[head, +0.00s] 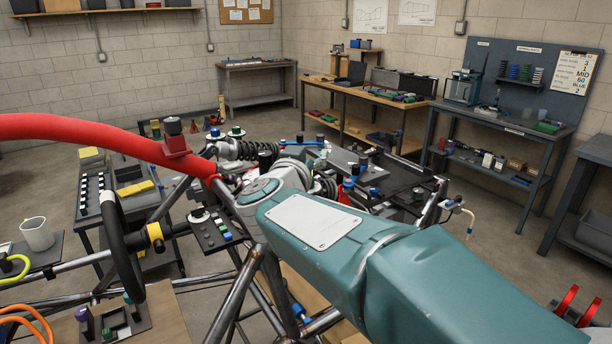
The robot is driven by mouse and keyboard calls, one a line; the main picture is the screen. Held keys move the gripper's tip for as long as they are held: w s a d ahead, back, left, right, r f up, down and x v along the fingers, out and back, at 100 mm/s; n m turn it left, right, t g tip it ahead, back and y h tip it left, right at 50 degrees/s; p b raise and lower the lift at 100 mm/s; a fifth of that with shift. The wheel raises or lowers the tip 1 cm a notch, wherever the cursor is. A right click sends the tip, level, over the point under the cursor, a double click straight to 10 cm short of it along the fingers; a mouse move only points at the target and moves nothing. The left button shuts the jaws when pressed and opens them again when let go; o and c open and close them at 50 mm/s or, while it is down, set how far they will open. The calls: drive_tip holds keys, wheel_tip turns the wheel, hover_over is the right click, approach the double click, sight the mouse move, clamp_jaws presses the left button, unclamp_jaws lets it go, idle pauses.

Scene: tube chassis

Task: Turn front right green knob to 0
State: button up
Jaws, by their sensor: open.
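A green knob (236,131) with a dark base shows in the head view, at the upper left end of a black coil shock absorber (246,150) on the tube chassis (235,305). I cannot read any scale or setting on it. A red-and-black shock part is partly seen beyond my arm, around the middle. My teal arm reaches from the lower right toward the chassis middle and covers part of it. My gripper is not seen; I cannot tell where it is relative to the knob.
A red tube (90,131) arches across the left, above a black steering wheel (118,240). A control panel (218,231) with small colored buttons sits left of my arm. A cart (110,183) stands left. Benches (385,93) line the back.

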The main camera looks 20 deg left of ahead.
wheel_tip(320, 180, up, 4)
drive_tip(key=shift+a+r, duration=0.1)
drive_tip(key=shift+r, duration=0.05)
idle(0.3)
drive_tip(key=d+r+n+t+y, duration=0.3)
drive_tip(key=d+n+y, duration=0.25)
drive_tip(key=y, duration=0.35)
drive_tip(key=s+d+f+n+g+y, duration=0.2)
drive_tip(key=s+f+g+y, duration=0.1)
drive_tip(key=f+g, duration=0.3)
drive_tip(key=s+d+f+n+g+y, duration=0.1)
drive_tip(key=s+f+n+g+y, duration=0.2)
drive_tip(key=f, duration=0.4)
drive_tip(key=shift+g+h, duration=0.3)
drive_tip(key=shift+h, duration=0.2)
drive_tip(key=x, duration=1)
drive_tip(key=shift+s+a, duration=0.2)
